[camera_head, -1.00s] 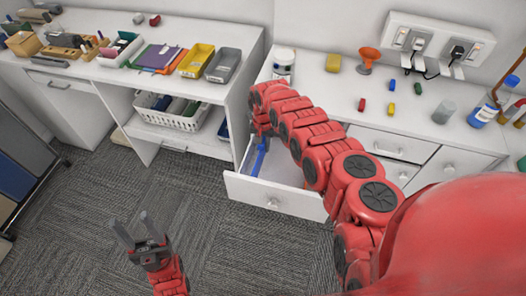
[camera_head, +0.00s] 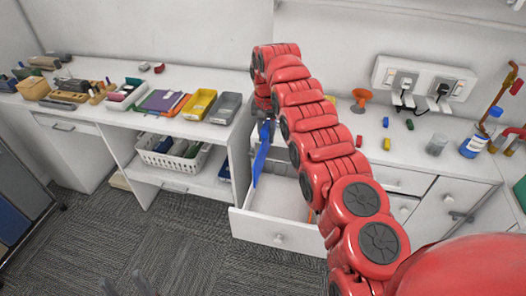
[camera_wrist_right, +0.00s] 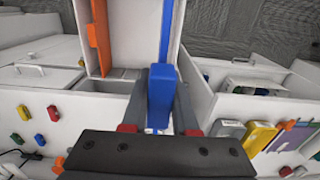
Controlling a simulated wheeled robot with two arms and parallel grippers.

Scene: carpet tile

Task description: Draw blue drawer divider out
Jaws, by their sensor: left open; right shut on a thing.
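The blue drawer divider (camera_head: 262,155) is a thin upright strip in the head view, raised well above the floor of the open white drawer (camera_head: 278,231). I cannot tell whether its lower end is clear of the drawer. My right gripper (camera_head: 266,122) is shut on its upper end. In the right wrist view, the blue divider (camera_wrist_right: 161,92) sits between the fingers of my right gripper (camera_wrist_right: 158,128), with the drawer (camera_wrist_right: 132,35) beyond. My left gripper (camera_head: 138,284) is open and empty at the bottom edge, only its fingertips showing.
An orange divider (camera_wrist_right: 99,38) stands in the drawer. The counter holds small coloured blocks, an orange funnel-like item (camera_head: 362,97) and a blue-capped bottle (camera_head: 478,138). A white basket (camera_head: 175,160) sits on the left shelf. The carpet before the drawer is clear.

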